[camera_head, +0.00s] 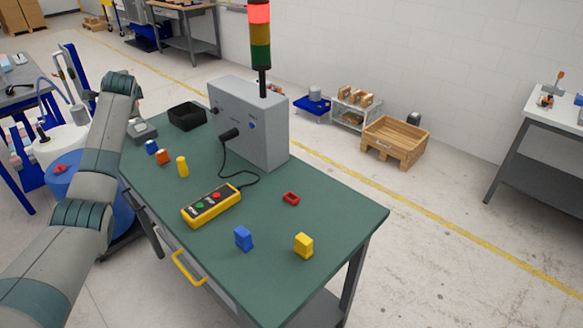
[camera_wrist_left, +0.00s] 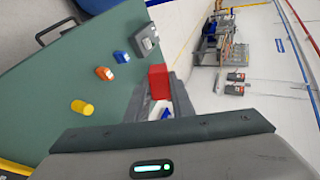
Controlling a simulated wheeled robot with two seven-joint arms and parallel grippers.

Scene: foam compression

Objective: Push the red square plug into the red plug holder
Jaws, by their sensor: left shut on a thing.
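The red square plug (camera_wrist_left: 158,80) is between the fingers of my left gripper (camera_wrist_left: 157,90) in the left wrist view. The gripper is shut on it, beyond the table's edge in that view. In the head view my left arm reaches up the left side, and its gripper and the plug are hidden behind the arm. The red plug holder (camera_head: 291,198) is a small red open frame lying on the green table (camera_head: 330,215), right of the middle and well away from the arm. My right gripper is in neither view.
A grey control box (camera_head: 250,125) with a signal tower stands at the table's back. A yellow button pendant (camera_head: 211,205) lies in front of it. Blue (camera_head: 243,238) and yellow (camera_head: 304,245) blocks stand near the front. Several small pieces and a black bin (camera_head: 187,116) are at left.

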